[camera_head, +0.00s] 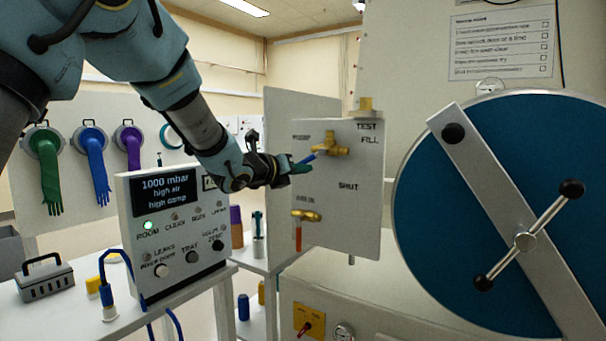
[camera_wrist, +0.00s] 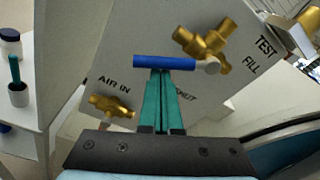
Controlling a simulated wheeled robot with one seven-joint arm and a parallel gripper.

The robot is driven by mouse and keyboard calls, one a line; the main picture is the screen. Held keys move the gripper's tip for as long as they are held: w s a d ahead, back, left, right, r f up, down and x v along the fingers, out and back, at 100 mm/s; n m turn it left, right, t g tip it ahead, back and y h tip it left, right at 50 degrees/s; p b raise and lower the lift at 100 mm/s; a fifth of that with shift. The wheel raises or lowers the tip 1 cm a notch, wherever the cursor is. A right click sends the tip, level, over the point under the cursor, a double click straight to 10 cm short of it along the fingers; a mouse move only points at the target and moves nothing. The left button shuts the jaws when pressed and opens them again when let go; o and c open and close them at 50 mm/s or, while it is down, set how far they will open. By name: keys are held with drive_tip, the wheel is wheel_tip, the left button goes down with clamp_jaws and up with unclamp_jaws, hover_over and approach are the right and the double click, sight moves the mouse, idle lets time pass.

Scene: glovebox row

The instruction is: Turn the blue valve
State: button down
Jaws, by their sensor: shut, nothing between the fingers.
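The blue valve has a brass body (camera_head: 332,144) and a blue lever (camera_head: 306,158) on a grey panel. In the head view the lever points left and slightly down from the body. In the wrist view the blue lever (camera_wrist: 150,61) lies nearly level, left of its brass body (camera_wrist: 207,42). My gripper (camera_head: 301,168) is at the lever's left end. In the wrist view my gripper's green fingers (camera_wrist: 163,75) are together, with tips right at the lever's lower edge. I cannot tell whether they touch it. Nothing is between them.
A second brass valve (camera_head: 306,215) with an orange-red lever (camera_head: 298,239) hanging down sits below; its brass body shows in the wrist view (camera_wrist: 112,106). The large blue round door (camera_head: 430,210) stands right. A control box (camera_head: 178,235) stands front left.

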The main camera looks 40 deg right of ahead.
drive_tip(key=shift+w+r+m+b, duration=0.1)
drive_tip(key=shift+w+m+b, duration=0.35)
drive_tip(key=shift+b, duration=1)
drive_tip(key=shift+w+a+r+m+t+b, duration=0.15)
drive_tip(key=shift+r+m+b, duration=0.25)
drive_tip(key=shift+m+b, duration=0.55)
drive_tip(key=shift+w+r+m+t+b, duration=0.15)
drive_tip(key=shift+r+m+b, duration=0.25)
drive_tip(key=shift+b, duration=0.95)
drive_tip(key=shift+a+r+m+t+b, duration=0.15)
drive_tip(key=shift+r+m+b, duration=0.25)
drive_tip(key=shift+m+b, duration=0.55)
drive_tip(key=shift+d, duration=0.1)
wheel_tip(320, 180, down, 4)
drive_tip(key=f+b, duration=0.1)
drive_tip(key=b, duration=0.4)
drive_tip(key=r+b+v, duration=0.1)
drive_tip(key=v, duration=0.8)
drive_tip(key=shift+r, duration=0.25)
